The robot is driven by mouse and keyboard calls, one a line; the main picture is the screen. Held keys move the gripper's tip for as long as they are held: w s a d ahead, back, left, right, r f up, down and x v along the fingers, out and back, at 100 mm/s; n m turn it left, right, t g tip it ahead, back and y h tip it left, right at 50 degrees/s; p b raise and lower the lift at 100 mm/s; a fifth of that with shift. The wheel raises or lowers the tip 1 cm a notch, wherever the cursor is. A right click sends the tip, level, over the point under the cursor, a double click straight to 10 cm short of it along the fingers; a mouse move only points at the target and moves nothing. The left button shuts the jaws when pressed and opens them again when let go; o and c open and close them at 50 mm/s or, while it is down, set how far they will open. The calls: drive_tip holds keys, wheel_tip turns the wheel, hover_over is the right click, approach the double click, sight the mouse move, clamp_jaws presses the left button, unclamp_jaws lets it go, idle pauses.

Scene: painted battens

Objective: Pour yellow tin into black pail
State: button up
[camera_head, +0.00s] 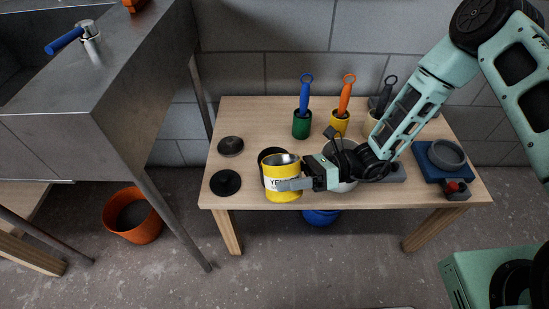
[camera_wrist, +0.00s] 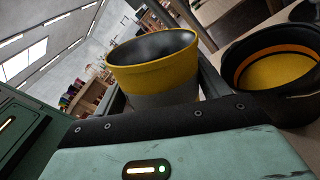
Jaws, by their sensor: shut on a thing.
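My gripper (camera_head: 293,184) is shut on the yellow tin (camera_head: 283,190), which has a pale label and looks near upright over the front of the table. In the wrist view, the tin (camera_wrist: 155,73) stands between my fingers, with a yellow band below its rim and a dark inside. The black pail (camera_head: 264,154) is just behind the tin, which hides most of it in the head view. In the wrist view, the black pail (camera_wrist: 236,88) is to the right of the tin, apart from it. A yellow surface with an orange ring above it shows inside.
A pale pail (camera_head: 346,186) stands behind my gripper, partly hidden. Two dark discs (camera_head: 225,183) lie at the table's left. Cups with brushes (camera_head: 302,124) line the back. A blue tray (camera_head: 430,168) with a grey ring and a small red-and-black object (camera_head: 456,190) are at the right.

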sight(301, 194)
drive_tip(key=s+f+n, duration=0.1)
drive_tip(key=n, duration=0.1)
drive_tip(key=s+n, duration=0.1)
drive_tip(key=shift+s+d+f+n, duration=0.2)
drive_tip(key=shift+s+f+n, duration=0.15)
drive_tip(key=shift+f+n, duration=0.05)
drive_tip(key=shift+s+f+n+b, duration=0.7)
drive_tip(key=shift+f+n+b, duration=0.65)
drive_tip(key=shift+f, duration=1.4)
wheel_tip(301, 194, up, 6)
drive_tip(key=p, duration=0.5)
drive_tip(key=shift+d+p, duration=0.1)
drive_tip(key=shift+p, duration=0.2)
